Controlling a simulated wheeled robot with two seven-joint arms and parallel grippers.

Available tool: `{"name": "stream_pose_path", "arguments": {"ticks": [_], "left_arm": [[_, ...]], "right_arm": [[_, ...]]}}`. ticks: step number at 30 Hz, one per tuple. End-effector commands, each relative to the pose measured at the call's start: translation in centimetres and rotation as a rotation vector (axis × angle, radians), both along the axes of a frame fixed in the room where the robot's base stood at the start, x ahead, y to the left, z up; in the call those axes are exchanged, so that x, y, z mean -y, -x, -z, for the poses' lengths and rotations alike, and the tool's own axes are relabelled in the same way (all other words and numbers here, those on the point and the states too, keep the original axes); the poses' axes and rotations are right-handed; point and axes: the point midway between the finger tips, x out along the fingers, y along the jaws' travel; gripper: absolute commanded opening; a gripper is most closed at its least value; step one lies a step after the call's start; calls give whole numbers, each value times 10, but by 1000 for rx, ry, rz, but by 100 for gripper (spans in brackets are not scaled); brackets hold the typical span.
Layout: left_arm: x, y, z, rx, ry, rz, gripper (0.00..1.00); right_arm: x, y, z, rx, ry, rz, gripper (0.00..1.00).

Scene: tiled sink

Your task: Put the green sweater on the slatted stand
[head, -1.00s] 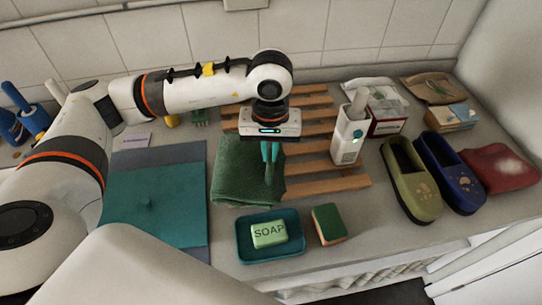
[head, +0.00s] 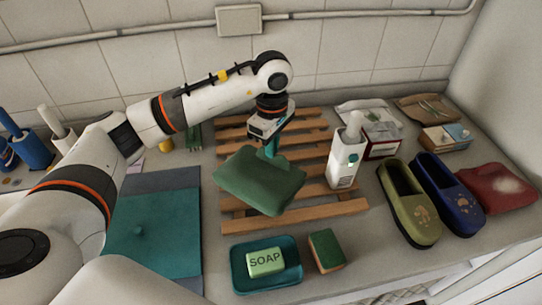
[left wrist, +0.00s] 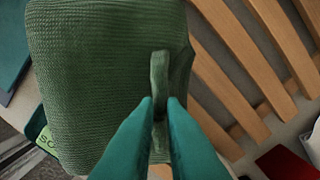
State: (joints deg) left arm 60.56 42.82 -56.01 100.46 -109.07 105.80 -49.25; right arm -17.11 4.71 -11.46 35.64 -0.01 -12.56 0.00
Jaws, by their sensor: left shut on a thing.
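The folded green sweater (head: 258,181) hangs tilted from my left gripper (head: 270,149), over the left part of the wooden slatted stand (head: 318,208). My left gripper is shut on a pinched fold of the sweater. The left wrist view shows the two teal fingertips (left wrist: 160,104) on either side of that fold, with the sweater (left wrist: 100,80) spread below and the slats (left wrist: 240,80) to its right. The sweater hides part of the stand. Whether it touches the slats I cannot tell. My right gripper is not in view.
A white bottle (head: 345,155) stands at the stand's right side. A teal soap dish (head: 238,283) with soap and a sponge (head: 326,250) lie in front. Green and blue shoes (head: 406,205) and a red cloth (head: 497,188) are on the right. A teal mat (head: 150,240) lies left.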

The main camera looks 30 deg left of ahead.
Motion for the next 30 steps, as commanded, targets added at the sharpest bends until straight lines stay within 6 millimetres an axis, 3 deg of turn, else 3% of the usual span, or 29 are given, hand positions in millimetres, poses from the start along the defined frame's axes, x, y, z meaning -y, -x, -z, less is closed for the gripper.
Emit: {"name": "stream_pose_path", "arguments": {"ticks": [9,20,21,24,30], "left_arm": [[0,1,36,-2,-1,1,0],[0,0,42,1,-1,2,0],[0,0,42,1,-1,2,13],[0,0,41,1,-1,2,29],[0,0,41,1,-1,2,31]], "right_arm": [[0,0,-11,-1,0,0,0],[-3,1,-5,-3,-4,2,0],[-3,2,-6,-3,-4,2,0],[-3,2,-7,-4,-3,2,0],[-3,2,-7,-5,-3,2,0]]}}
